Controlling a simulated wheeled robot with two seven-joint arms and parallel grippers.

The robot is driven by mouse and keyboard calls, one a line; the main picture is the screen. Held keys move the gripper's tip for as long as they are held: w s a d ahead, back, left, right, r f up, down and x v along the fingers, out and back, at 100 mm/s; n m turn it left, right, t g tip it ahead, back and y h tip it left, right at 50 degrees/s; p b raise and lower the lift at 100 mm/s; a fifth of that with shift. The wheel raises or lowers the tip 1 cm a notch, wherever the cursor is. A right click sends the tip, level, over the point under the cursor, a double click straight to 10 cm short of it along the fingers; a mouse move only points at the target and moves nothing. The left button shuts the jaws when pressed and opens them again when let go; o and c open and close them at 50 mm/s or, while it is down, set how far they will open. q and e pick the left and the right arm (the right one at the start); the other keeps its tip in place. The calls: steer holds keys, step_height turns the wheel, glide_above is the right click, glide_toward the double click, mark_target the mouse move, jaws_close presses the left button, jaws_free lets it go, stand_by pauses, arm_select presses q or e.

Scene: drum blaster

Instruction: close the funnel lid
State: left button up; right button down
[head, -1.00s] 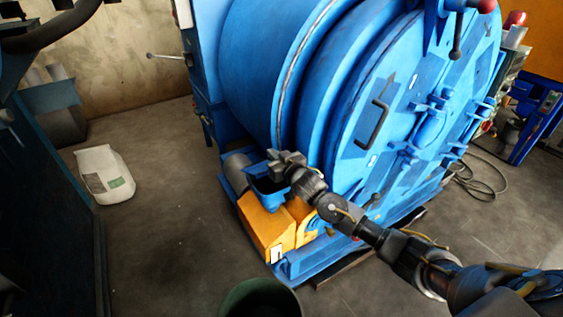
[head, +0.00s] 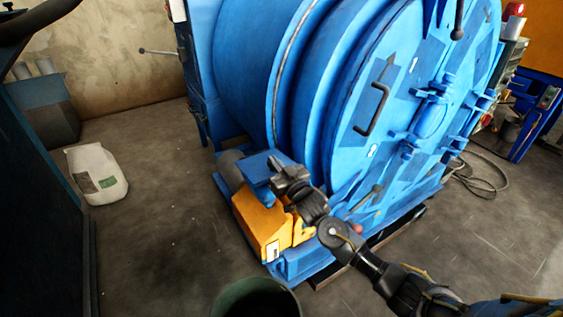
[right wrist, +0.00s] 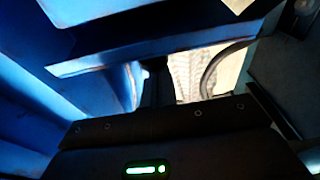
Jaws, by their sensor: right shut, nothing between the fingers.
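The funnel lid (head: 262,166) shows in the head view as a flat blue plate over the funnel, above the orange housing (head: 262,225) at the drum's lower left. I cannot tell whether it sits flush. My right gripper (head: 282,171) is shut and empty at the lid's right side, partly covering it. Whether it touches the lid is unclear. In the right wrist view, a blue panel edge (right wrist: 150,56), likely the lid's, crosses just beyond the dark fingers (right wrist: 155,85). My left gripper is out of view.
The big blue drum (head: 330,90) with its round door stands right behind the funnel. A dark green bin (head: 256,300) stands at the front. A white sack (head: 96,174) lies on the floor at left. The floor between sack and machine is clear.

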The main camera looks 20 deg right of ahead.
steer(key=shift+s+d+f, duration=0.1)
steer(key=shift+s+f, duration=0.15)
steer(key=shift+f, duration=0.5)
steer(key=shift+s+d+f, duration=0.1)
steer(key=shift+s+f, duration=0.15)
steer(key=shift+f, duration=0.5)
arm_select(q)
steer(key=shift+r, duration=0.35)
arm_select(e)
steer(key=shift+s+f, duration=0.1)
steer(key=shift+f, duration=0.05)
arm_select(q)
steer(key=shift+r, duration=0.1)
arm_select(e)
steer(key=shift+s+f, duration=0.1)
steer(key=shift+f, duration=0.15)
step_height(320, 180, up, 5)
steer(key=p, duration=0.4)
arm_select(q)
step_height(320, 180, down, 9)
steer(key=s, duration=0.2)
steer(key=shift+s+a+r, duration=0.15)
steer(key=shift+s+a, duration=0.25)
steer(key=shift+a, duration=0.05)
arm_select(e)
steer(key=f+v, duration=0.2)
steer(key=v, duration=0.7)
steer(key=shift+f, duration=0.15)
steer(key=shift+s, duration=0.15)
